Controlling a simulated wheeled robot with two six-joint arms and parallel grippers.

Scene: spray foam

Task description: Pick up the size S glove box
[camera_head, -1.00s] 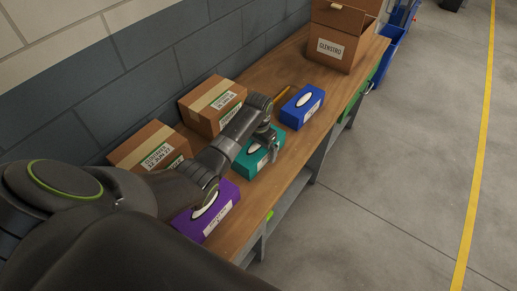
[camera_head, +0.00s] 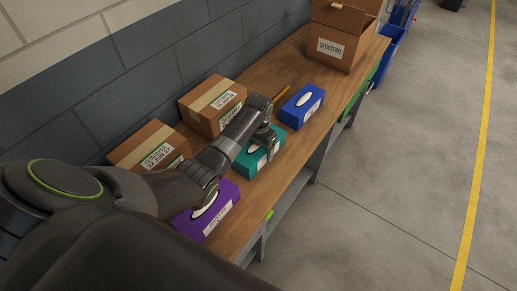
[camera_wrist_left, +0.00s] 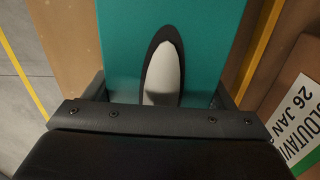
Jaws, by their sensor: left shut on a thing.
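Three glove boxes stand in a row on the wooden bench: a purple one (camera_head: 226,196) nearest, a teal one (camera_head: 246,167) in the middle and a blue one (camera_head: 291,117) farther along. Their size labels are too small to read. My left gripper (camera_head: 269,143) is over the teal box and shut on its sides. In the left wrist view, the teal box (camera_wrist_left: 121,40) lies between the fingers, with its white-tufted oval opening facing the camera. The box appears to rest on the bench. My right gripper is not in view.
Two taped cardboard boxes (camera_head: 205,117) (camera_head: 139,148) stand along the wall behind the glove boxes. An open carton (camera_head: 335,54) is at the far end of the bench (camera_head: 287,171). The floor at right is clear.

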